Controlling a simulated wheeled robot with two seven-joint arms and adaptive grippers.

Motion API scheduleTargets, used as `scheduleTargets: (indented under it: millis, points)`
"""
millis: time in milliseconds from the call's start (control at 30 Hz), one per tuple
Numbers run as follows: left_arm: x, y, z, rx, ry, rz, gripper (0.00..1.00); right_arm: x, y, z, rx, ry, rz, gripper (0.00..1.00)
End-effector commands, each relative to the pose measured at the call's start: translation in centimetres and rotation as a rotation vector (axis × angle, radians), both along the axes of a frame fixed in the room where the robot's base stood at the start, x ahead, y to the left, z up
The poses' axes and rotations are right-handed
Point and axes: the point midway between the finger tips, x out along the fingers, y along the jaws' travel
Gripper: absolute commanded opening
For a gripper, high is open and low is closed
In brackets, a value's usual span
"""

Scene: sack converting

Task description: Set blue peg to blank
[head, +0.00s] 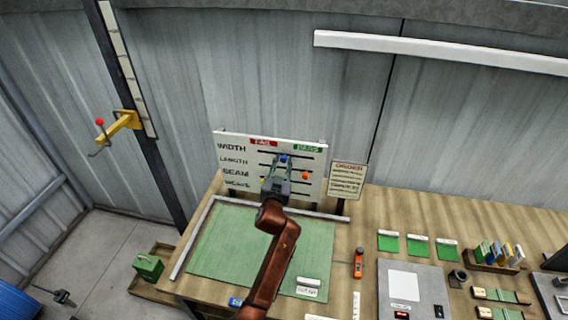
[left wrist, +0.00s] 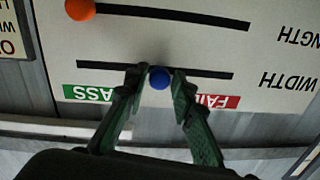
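The white board (head: 232,172) stands upright at the back of the bench, with dark slots beside WIDTH, LENGTH, SEAM and WEAVE. The blue peg (head: 283,158) sits on the WIDTH slot, about midway between the red FAIL label (head: 263,142) and the green PASS label (head: 307,148). My left gripper (head: 282,164) reaches up to it. In the left wrist view, upside down, the fingertips are on both sides of the blue peg (left wrist: 160,77), with no clear gap. My right gripper is not in view.
An orange peg (head: 305,175) sits at the PASS end of the LENGTH slot. A yellow peg (head: 263,181) shows lower, beside my gripper. A notice (head: 347,180) stands right of the board. A green mat (head: 222,245) lies in front.

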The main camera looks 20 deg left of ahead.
Motion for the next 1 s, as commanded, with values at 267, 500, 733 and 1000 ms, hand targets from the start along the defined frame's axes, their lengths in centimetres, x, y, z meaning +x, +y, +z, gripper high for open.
scheduleTargets:
  millis: [267,500,733,1000]
  points:
    - [0.1,-0.2,-0.1,0.0,0.001,-0.002,0.36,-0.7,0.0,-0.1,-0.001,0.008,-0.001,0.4]
    - [-0.6,-0.3,-0.2,0.0,0.002,-0.003,0.36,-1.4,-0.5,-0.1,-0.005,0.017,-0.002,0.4]
    - [-4.2,-0.9,-0.2,-0.002,0.001,-0.002,0.36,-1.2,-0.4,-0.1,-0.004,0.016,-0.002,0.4]
    - [-7.1,-1.4,-0.2,-0.001,0.002,-0.002,0.36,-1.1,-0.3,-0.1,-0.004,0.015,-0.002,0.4]
